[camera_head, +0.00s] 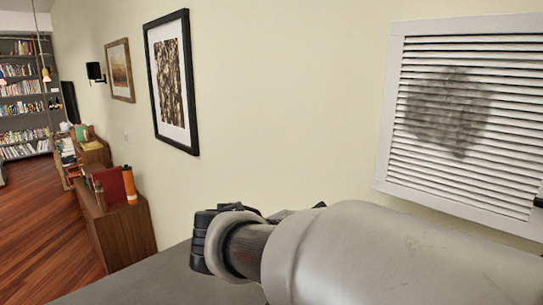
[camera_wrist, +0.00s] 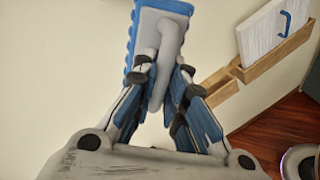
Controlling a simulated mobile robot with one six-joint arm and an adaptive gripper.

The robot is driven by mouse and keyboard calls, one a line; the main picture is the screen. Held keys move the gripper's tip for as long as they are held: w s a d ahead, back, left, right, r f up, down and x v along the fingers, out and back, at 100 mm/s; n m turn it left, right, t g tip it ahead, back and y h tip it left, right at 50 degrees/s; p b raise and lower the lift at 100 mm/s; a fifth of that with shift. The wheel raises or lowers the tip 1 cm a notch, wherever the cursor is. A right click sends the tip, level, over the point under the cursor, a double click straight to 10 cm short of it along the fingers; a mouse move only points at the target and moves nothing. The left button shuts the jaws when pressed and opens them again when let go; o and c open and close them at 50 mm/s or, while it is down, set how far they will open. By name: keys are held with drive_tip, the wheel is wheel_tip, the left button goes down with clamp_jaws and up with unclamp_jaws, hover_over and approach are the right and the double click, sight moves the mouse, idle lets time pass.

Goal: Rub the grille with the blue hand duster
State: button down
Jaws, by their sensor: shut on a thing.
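The grille (camera_head: 510,130) is a white slatted panel in a white frame on the wall at the right of the head view. A dark grey smudge (camera_head: 447,110) covers its slats at the upper left to middle. The blue hand duster (camera_wrist: 134,45) has a blue-edged head and a grey handle at the top middle of the wrist view. My gripper (camera_wrist: 163,78) is shut on the duster's handle. In the head view my arm hides the duster, and the grille does not show in the wrist view. The duster appears apart from the grille.
A grey surface (camera_head: 150,282) lies below the wall. Framed pictures (camera_head: 172,82) hang left of the grille, with bare wall between. A wooden cabinet (camera_head: 128,232) with books and an orange bottle (camera_head: 130,186) stands lower left. The wrist view shows a wooden ledge (camera_wrist: 222,92) and a white panel (camera_wrist: 262,38).

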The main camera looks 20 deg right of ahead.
wheel_tip(320, 180, up, 19)
drive_tip(key=s+d+t+h+p, duration=0.1)
drive_tip(key=s+d+h+p, duration=0.1)
drive_tip(key=s+h+p, duration=0.15)
drive_tip(key=w+d+p, duration=0.1)
drive_tip(key=w+d, duration=0.2)
drive_tip(key=d, duration=0.2)
drive_tip(key=shift+w+d+y, duration=0.15)
drive_tip(key=shift+y, duration=0.3)
drive_tip(key=shift+x, duration=0.9)
drive_tip(key=shift+s+d+r+b, duration=0.1)
drive_tip(key=shift+s+d+b, duration=0.2)
drive_tip(key=shift+s, duration=0.55)
drive_tip(key=shift+s+d+r+b, duration=0.15)
drive_tip(key=shift+s+d, duration=0.25)
drive_tip(key=shift+s, duration=0.45)
drive_tip(key=shift+d, duration=0.1)
